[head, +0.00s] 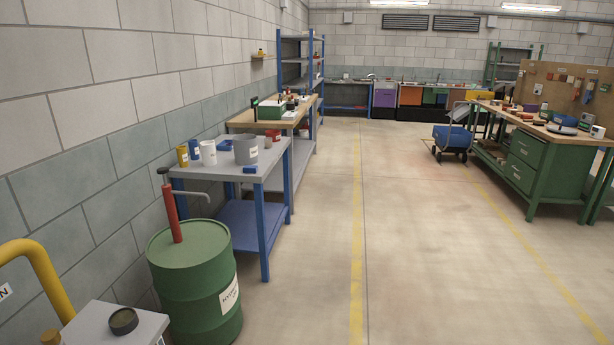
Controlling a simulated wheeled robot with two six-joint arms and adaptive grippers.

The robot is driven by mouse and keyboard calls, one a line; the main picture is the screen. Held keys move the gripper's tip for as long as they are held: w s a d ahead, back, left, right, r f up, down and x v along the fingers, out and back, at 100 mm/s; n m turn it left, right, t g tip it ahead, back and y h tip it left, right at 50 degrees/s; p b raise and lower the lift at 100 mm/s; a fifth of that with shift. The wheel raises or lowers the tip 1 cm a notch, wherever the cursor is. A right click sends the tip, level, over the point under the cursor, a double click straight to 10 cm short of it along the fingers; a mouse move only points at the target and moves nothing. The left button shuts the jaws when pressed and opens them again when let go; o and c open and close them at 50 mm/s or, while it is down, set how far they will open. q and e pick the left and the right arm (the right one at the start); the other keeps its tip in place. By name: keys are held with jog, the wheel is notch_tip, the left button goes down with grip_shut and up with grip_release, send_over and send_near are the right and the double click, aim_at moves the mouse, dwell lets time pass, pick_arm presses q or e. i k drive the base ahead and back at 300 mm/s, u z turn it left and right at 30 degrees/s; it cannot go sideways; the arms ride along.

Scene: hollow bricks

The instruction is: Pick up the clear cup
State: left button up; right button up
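I cannot make out a clear cup in the head view. A grey-topped table (222,172) with blue legs stands at the left wall. On it are a white cup-like container (208,154), a larger grey bucket (246,151), a yellow can (182,156) and a small blue can (194,149). The white container looks opaque, and the items are too small to tell more. Neither of my grippers shows in the view.
A green drum (195,285) with a red hand pump (170,210) stands before the table. A grey cabinet (100,328) is at the lower left. A green workbench (540,165) and blue cart (452,138) are at the right. The middle floor (340,220) is clear.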

aim_at(267, 141)
jog(key=i, duration=2.65)
jog(key=u, duration=2.65)
jog(key=i, duration=0.55)
jog(key=z, duration=2.35)
